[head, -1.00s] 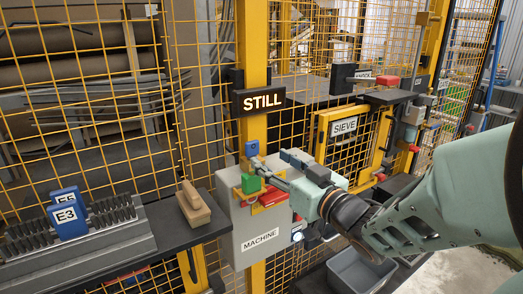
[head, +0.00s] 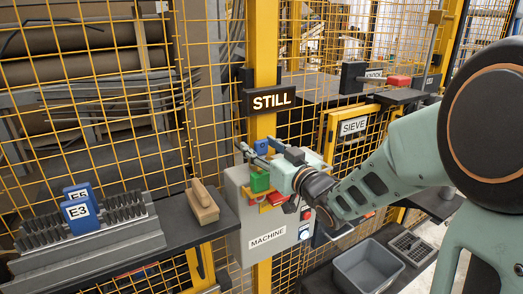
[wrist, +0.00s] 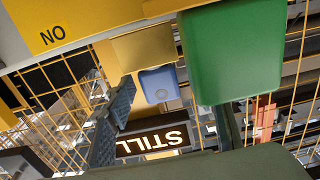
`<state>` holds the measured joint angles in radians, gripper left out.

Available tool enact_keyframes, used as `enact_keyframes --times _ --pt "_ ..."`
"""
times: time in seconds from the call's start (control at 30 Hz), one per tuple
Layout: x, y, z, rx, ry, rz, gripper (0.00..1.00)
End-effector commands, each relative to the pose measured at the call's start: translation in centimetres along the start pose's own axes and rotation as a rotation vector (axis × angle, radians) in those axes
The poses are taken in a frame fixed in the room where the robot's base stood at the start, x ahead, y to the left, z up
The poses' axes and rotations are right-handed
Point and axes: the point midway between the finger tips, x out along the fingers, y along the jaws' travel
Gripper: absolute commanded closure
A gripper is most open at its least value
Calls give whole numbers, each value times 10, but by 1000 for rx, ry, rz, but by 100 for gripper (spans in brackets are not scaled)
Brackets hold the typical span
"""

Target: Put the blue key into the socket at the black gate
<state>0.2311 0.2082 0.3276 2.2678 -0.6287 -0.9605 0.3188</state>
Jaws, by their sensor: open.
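The blue key (head: 261,147) stands above the green block on the grey MACHINE box (head: 238,222). In the wrist view the blue key (wrist: 158,84) appears between my fingers and beyond them. My gripper (head: 248,153) is open at the top of the box; its fingers (wrist: 168,108) show on both sides of the blue key, with no clear contact. The green block (head: 260,181) looms large close to the camera in the wrist view (wrist: 232,50). A black block (head: 353,77) stands farther right beside a red one. I cannot make out the black gate or its socket for certain.
The STILL sign (head: 270,101) hangs on the yellow post just above my gripper. A SIEVE sign (head: 353,127) is on a yellow-framed mesh gate. A rack (head: 130,240) with blue E-marked tags and a brush (head: 203,202) are left. A grey bin (head: 367,270) lies below.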

Motion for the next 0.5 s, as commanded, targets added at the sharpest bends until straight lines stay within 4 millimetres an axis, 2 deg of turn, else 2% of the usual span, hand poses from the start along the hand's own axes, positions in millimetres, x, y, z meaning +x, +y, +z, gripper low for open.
enact_keyframes --times 0.07,0.5 --pt "0 0 0 0 0 0 51" --pt "0 0 0 0 0 0 98"
